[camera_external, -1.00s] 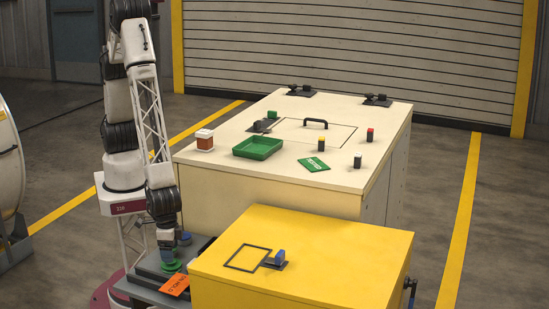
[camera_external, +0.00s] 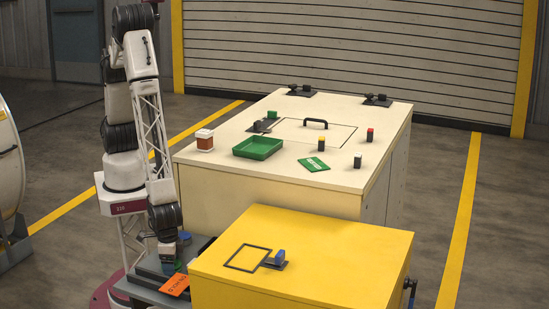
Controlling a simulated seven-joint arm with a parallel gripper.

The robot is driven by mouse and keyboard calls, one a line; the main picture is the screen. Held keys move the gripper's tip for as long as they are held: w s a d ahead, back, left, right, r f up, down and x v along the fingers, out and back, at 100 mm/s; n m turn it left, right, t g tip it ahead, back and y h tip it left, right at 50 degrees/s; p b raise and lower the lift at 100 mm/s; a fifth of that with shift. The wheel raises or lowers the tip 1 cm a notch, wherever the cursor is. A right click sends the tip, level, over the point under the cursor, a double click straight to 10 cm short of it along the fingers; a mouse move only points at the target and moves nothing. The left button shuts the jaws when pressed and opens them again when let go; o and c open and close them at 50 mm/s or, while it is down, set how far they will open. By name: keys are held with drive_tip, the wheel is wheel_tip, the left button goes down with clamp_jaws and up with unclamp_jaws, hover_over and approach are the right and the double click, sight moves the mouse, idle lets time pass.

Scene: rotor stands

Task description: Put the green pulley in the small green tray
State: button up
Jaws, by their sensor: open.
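The green pulley (camera_external: 178,267) lies low at the front left, on the dark grey platform beside the yellow cabinet. Only a small green part of it shows, and the rest is hidden by my gripper. My gripper (camera_external: 169,265) points down and is open, right at the pulley. I cannot tell whether the fingers touch it. The small green tray (camera_external: 258,147) is on the cream bench top, up and to the right of my gripper. Its visible floor is empty.
The yellow cabinet (camera_external: 300,255) rises right of my gripper, with a blue-topped part (camera_external: 278,258) on it. An orange card (camera_external: 175,284) lies just in front. Around the tray are a brown-and-white box (camera_external: 204,140), a green card (camera_external: 313,164) and small cylinders (camera_external: 321,144).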

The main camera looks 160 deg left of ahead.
idle(0.3)
drive_tip(key=c, duration=0.8)
drive_tip(key=shift+c, duration=0.2)
drive_tip(key=shift+r, duration=0.1)
drive_tip(key=shift+r, duration=1)
drive_tip(key=shift+s+r, duration=0.4)
drive_tip(key=shift+r, duration=0.35)
drive_tip(key=s+d+r, duration=0.1)
drive_tip(key=s, duration=1.4)
drive_tip(key=shift+d+r, duration=0.2)
